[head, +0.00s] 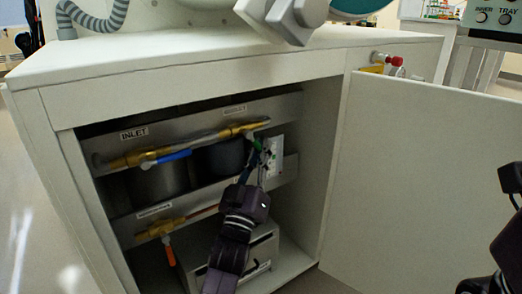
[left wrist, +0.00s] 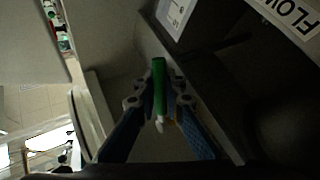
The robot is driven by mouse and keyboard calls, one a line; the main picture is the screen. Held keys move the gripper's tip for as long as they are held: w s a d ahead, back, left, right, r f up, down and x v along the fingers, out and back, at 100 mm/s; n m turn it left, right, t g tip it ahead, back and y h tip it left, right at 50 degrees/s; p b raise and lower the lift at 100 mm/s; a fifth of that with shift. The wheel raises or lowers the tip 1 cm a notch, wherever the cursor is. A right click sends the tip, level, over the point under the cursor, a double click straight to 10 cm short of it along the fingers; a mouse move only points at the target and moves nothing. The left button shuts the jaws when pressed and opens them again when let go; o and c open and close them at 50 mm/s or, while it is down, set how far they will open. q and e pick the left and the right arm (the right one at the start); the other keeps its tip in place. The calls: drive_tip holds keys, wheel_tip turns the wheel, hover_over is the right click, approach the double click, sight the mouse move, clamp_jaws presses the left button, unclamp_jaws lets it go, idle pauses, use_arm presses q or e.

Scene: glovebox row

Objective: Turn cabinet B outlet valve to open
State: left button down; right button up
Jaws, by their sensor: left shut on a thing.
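An open cabinet holds an upper pipe with an INLET label (head: 134,134) and brass valves. My left gripper (head: 262,152) reaches in from below at the right end of this pipe. It is shut on a green valve handle (head: 257,143), mostly hidden by the fingers in the head view. In the left wrist view the green handle (left wrist: 160,88) stands between the two fingers, with a pale tip below. Part of my right arm shows at the right edge of the head view; its fingertips are out of frame.
A blue-handled valve (head: 172,156) sits on the upper pipe, an orange-red handle (head: 170,254) on the lower one. A white plate (head: 274,160) is beside my gripper. A grey box (head: 262,250) stands on the cabinet floor. The open door (head: 420,180) blocks the right.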

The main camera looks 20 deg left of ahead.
use_arm(q)
drive_tip(key=c, duration=2)
unclamp_jaws()
drive_tip(key=shift+s, duration=0.1)
drive_tip(key=v, duration=1.2)
